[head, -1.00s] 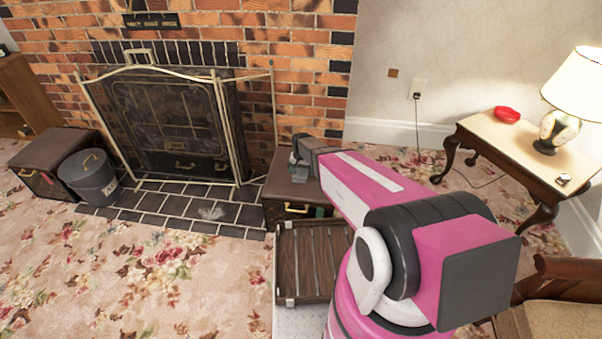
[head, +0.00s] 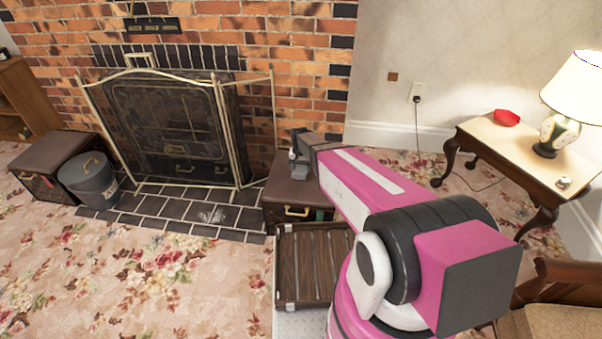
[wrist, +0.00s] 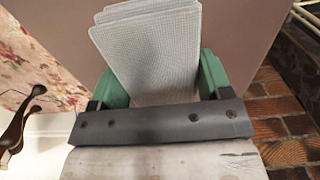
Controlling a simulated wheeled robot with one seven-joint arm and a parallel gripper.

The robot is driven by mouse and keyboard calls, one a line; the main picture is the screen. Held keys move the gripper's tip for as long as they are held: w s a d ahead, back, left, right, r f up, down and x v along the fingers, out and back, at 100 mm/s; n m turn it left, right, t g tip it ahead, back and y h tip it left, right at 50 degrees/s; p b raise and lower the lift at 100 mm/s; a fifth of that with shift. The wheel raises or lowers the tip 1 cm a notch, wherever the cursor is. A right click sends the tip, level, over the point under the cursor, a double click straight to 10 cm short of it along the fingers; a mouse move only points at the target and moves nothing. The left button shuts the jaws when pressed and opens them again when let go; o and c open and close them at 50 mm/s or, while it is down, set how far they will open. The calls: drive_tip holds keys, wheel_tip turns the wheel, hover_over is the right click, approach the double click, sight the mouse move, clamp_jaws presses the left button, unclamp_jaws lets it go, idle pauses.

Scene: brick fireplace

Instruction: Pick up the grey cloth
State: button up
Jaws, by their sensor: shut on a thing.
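The grey cloth (wrist: 150,45) is folded and has a fine woven texture. In the wrist view it lies between the green fingers of my gripper (wrist: 163,80), which is shut on it. Its near part is hidden behind the dark bar of the gripper. In the head view my gripper (head: 295,153) is small, over the top of the brown suitcase (head: 285,187) by the hearth. The cloth is too small there to make out clearly. I cannot tell whether it still touches the suitcase.
A slatted wooden crate (head: 313,262) stands in front of the suitcase. A brass-framed fire screen (head: 172,120) and a grey bucket (head: 90,182) are to the left. A side table (head: 500,140) with a lamp and red dish is at right. Flowered carpet is clear at front left.

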drive_tip(key=s+a+r, duration=0.4)
drive_tip(key=a+r, duration=0.2)
drive_tip(key=a, duration=0.4)
drive_tip(key=shift+a+r, duration=0.25)
drive_tip(key=shift+a, duration=0.05)
